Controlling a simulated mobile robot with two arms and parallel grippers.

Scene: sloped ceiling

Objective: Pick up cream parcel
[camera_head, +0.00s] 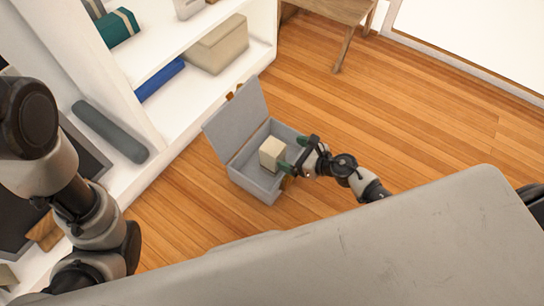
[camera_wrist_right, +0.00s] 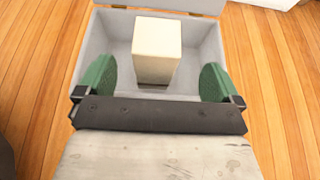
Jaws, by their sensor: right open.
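The cream parcel (camera_head: 271,153) is a small block inside an open grey box (camera_head: 255,184) on the wooden floor. In the right wrist view the parcel (camera_wrist_right: 156,50) stands in the box (camera_wrist_right: 100,35), ahead of and between my green fingertips. My right gripper (camera_head: 291,156) is at the box's right side, beside the parcel. In the wrist view the right gripper (camera_wrist_right: 158,85) is open, with a gap on both sides of the parcel. My left arm is at the left of the head view, but its gripper cannot be made out.
The box's raised lid (camera_head: 236,118) stands on its left side. White shelves (camera_head: 190,105) at the left hold a beige bin (camera_head: 218,45) and a blue roll (camera_head: 160,80). A wooden table (camera_head: 338,12) stands at the back. The floor at the right (camera_head: 420,110) is clear.

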